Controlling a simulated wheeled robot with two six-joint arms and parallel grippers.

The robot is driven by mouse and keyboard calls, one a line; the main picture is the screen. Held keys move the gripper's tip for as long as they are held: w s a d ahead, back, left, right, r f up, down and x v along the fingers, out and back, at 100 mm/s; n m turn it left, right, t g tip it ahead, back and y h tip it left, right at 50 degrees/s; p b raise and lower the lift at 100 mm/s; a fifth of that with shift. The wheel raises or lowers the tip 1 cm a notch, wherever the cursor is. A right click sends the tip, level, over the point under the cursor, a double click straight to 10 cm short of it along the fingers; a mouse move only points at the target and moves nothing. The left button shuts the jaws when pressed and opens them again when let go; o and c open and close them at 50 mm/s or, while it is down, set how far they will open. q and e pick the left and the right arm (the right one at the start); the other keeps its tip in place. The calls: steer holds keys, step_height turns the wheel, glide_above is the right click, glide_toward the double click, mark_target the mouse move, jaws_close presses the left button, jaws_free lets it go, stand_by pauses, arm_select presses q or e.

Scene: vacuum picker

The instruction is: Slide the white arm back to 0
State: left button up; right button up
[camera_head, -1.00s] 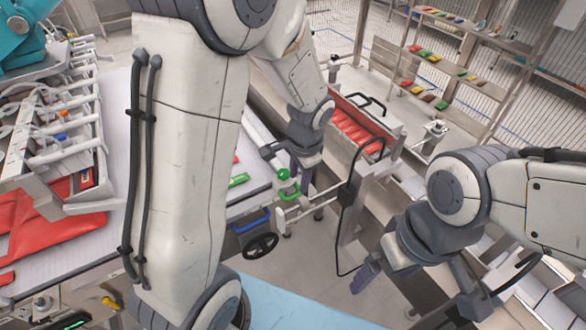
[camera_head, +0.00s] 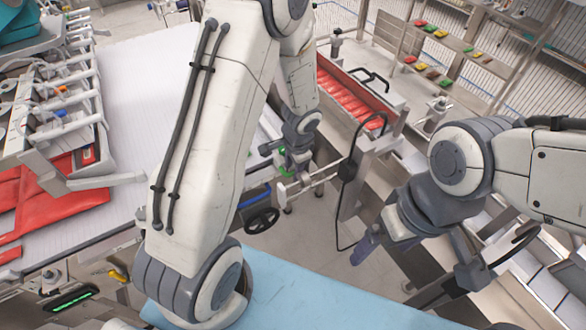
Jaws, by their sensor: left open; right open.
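A pale arm-like bar (camera_head: 105,181) sticks out to the right from the white-tubed picker frame (camera_head: 75,75) at the left. I cannot tell whether this is the task's white arm, and no 0 mark is readable. My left gripper (camera_head: 282,158) is open in front of a green knob (camera_head: 281,165) on a metal rail (camera_head: 318,180), mostly hiding the knob. I cannot tell whether they touch. My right gripper (camera_head: 415,270) is open and empty at the right, over the floor and the edge of the metal line.
A blue-rimmed black handwheel (camera_head: 262,220) sits below the rail. A bin of red packs (camera_head: 350,95) stands beyond. Red packs (camera_head: 50,205) lie on the white belt (camera_head: 150,90) at the left. A black cable (camera_head: 348,170) hangs between my grippers. A light blue surface (camera_head: 300,295) is in front.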

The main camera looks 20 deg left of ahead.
arm_select(q)
jaws_close()
steer(key=shift+w+r, duration=0.1)
stand_by(1.3)
